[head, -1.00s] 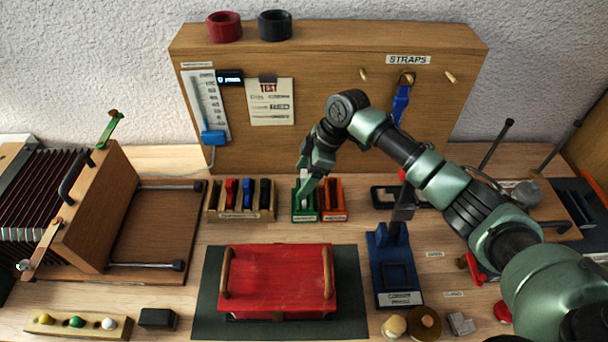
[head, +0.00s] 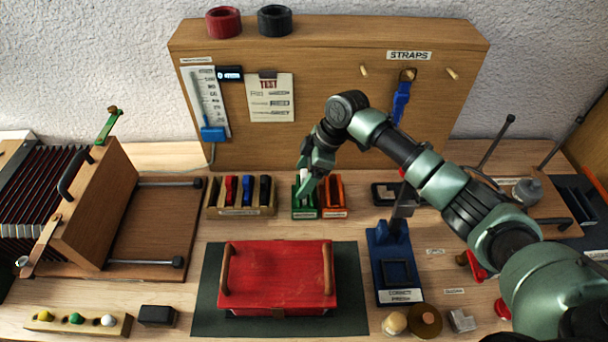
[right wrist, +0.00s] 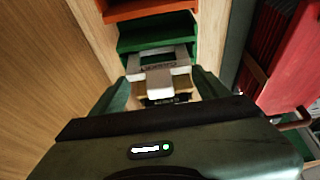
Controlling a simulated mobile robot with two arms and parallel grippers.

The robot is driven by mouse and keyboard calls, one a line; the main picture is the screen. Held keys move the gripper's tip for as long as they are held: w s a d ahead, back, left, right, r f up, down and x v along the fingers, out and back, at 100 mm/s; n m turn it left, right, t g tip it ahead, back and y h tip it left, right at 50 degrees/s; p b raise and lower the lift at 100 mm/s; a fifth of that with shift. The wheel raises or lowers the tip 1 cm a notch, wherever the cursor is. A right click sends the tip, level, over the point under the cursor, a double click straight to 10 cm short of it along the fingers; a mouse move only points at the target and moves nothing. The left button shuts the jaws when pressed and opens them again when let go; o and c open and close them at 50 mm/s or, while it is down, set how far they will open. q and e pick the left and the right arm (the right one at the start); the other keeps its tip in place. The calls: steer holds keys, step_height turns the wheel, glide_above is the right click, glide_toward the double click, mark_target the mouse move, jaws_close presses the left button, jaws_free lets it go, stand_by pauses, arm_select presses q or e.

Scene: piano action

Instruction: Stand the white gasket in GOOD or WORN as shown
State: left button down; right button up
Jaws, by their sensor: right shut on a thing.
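My right gripper (head: 309,178) is over the green holder (head: 306,210) and points down into it. It is shut on the white gasket (right wrist: 158,74), a pale flat frame between the fingers in the right wrist view. In the head view only a small white part of the gasket (head: 304,175) shows beside the fingers. The gasket is at the green holder; whether it touches the bottom is hidden. The orange holder (head: 334,204) stands close on the right and looks empty. Both holders have front labels too small to read. My left gripper is not in view.
A wooden rack (head: 240,212) with red, blue and black pieces stands left of the green holder. A red lidded box (head: 277,275) lies in front on a dark mat. A blue stand (head: 395,262) is at right. A gauge with a small lit display (head: 230,74) hangs behind.

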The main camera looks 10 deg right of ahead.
steer(key=shift+f, duration=0.6)
steer(key=o, duration=1.4)
step_height(320, 180, up, 8)
steer(key=p, duration=0.6)
steer(key=shift+f+p, duration=0.2)
steer(key=shift+p, duration=0.1)
steer(key=shift+f, duration=0.1)
